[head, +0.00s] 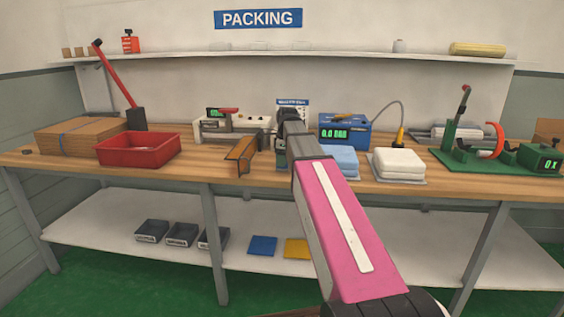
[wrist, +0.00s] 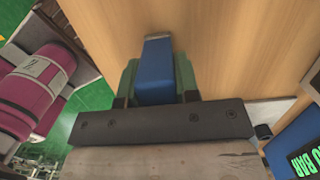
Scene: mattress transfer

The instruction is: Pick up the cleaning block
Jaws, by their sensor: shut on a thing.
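The cleaning block appears to be the blue block with a pale grey end (wrist: 156,72) in the middle of the wrist view. My gripper (wrist: 157,82) is shut on it, with a green finger against each side. The block's end sticks out past the fingers over the wooden bench top (wrist: 225,40). I cannot tell whether it touches the bench.
On the bench (head: 70,172) stand a red bin (head: 138,150), flat cardboard (head: 80,135), a brown angled piece (head: 240,157), a blue display box (head: 345,131), folded blue cloth (head: 343,161), a white stack (head: 398,162) and a green fixture (head: 480,160). A shelf lies below.

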